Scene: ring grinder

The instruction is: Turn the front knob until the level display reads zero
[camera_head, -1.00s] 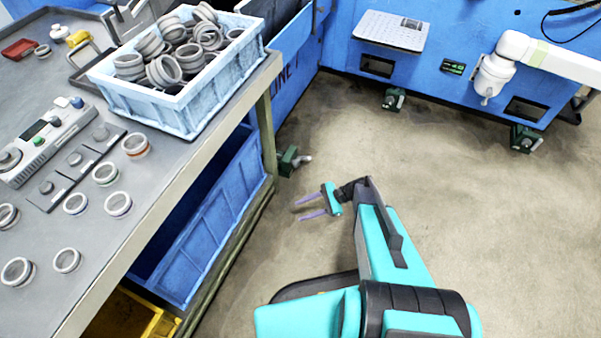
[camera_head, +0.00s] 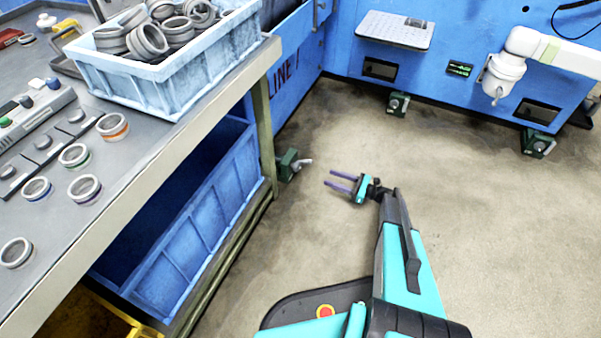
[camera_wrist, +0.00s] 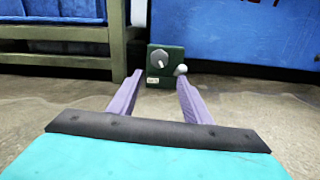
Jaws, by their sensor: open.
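A green box (camera_head: 288,165) with a knob stands low by the bench leg. In the wrist view its round grey knob (camera_wrist: 159,59) faces me, and a small ball-ended lever (camera_wrist: 181,70) sticks out at its right. My gripper (camera_head: 329,178) is open and empty, a short way right of the box, fingers pointing toward it. In the wrist view the box appears between and beyond my fingertips (camera_wrist: 159,77), not touching them. Two similar green knob boxes (camera_head: 398,103) (camera_head: 537,144) sit at the machine's base. The small display (camera_head: 459,68) has green digits too small to read.
The grey bench (camera_head: 150,180) on the left holds rings and a light blue crate (camera_head: 165,88); a blue bin (camera_head: 190,235) sits beneath it. The blue machine wall (camera_head: 450,95) and a white arm (camera_head: 545,48) stand behind. The floor (camera_head: 480,210) between is clear.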

